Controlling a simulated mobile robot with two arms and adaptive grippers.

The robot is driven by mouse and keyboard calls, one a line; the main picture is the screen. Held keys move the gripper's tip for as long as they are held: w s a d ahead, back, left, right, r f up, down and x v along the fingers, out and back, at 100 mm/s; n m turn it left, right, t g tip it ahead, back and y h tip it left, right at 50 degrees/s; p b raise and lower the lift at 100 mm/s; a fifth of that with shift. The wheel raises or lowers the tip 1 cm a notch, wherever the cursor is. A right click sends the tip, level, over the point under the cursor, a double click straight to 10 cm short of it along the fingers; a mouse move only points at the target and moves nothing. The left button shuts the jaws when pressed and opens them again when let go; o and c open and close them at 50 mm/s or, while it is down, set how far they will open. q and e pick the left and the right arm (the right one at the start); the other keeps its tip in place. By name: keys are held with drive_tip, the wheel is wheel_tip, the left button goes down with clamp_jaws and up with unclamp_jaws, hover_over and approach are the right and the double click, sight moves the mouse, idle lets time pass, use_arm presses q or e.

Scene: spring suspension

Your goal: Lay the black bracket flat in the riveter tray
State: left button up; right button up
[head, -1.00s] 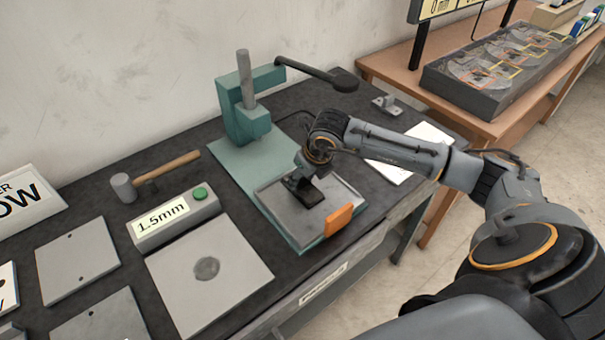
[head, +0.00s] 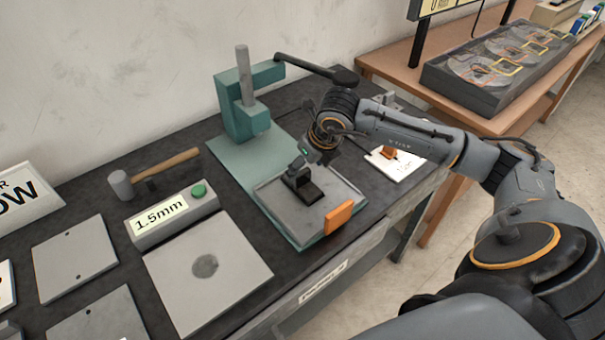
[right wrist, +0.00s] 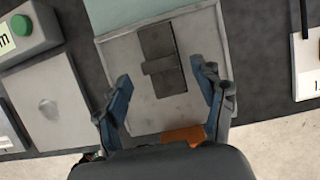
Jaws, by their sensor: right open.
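The black bracket (head: 309,193) lies in the riveter tray (head: 270,201), a light grey rimmed tray at the front of the green riveter. Its broad part lies along the tray floor, and a short raised flange crosses it. In the right wrist view the bracket (right wrist: 172,78) sits near the tray's middle, well inside the rim (right wrist: 213,45). My right gripper (head: 305,165) is over the tray. In the right wrist view its blue fingers (right wrist: 160,72) are spread wide on either side of the bracket, with nothing between them. My left gripper is out of view.
The green riveter (head: 242,120) stands behind the tray, its dark lever (head: 318,73) reaching right. An orange block (head: 338,217) sits at the tray's front edge. The 1.5mm box (head: 170,218), a hammer (head: 160,172) and grey plates lie left. A white card (head: 402,164) lies right.

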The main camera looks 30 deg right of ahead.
drive_tip(key=b+v, duration=0.1)
drive_tip(key=v, duration=0.6)
drive_tip(key=shift+r, duration=0.35)
drive_tip(key=shift+s+f, duration=0.1)
drive_tip(key=shift+s, duration=0.1)
